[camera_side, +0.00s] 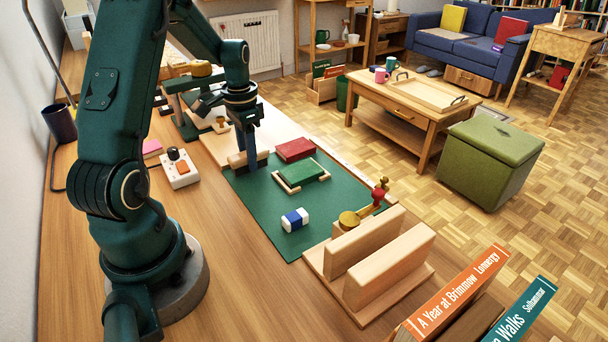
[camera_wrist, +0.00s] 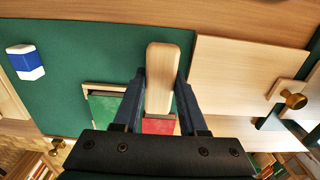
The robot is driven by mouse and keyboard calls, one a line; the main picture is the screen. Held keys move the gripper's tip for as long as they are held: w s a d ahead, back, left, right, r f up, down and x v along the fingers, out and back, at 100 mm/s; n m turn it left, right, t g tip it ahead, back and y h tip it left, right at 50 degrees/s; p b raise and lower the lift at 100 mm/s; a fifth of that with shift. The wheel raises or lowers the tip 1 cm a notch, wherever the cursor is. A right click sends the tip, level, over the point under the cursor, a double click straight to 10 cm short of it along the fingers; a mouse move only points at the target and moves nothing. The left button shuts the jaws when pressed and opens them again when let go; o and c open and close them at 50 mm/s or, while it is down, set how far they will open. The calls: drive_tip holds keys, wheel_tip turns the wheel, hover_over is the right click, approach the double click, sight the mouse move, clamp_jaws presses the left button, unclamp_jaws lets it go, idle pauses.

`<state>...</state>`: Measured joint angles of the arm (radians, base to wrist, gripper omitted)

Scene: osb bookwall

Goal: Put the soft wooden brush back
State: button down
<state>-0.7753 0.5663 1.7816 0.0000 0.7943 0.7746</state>
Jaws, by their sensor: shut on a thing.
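The wooden brush (camera_wrist: 164,70) is a pale, rounded wooden bar in the wrist view, lying between my two dark fingers. My gripper (camera_wrist: 161,88) is shut on it. In the side view my gripper (camera_side: 251,160) points down at the far left corner of the green mat, and the brush (camera_side: 238,160) shows beside the fingers. The brush's bristles are not visible. I cannot tell whether the brush touches the surface below.
The green mat (camera_side: 257,215) holds a red book (camera_side: 295,149), a green book (camera_side: 300,175) in a wooden frame and a blue-white eraser (camera_side: 295,219). A wooden press (camera_side: 375,262) stands at front. A pale board (camera_side: 275,129) lies behind; a switch box (camera_side: 180,171) sits left.

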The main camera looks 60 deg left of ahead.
drive_tip(key=shift+f, duration=0.3)
drive_tip(key=shift+f, duration=0.15)
drive_tip(key=shift+c, duration=2.3)
unclamp_jaws()
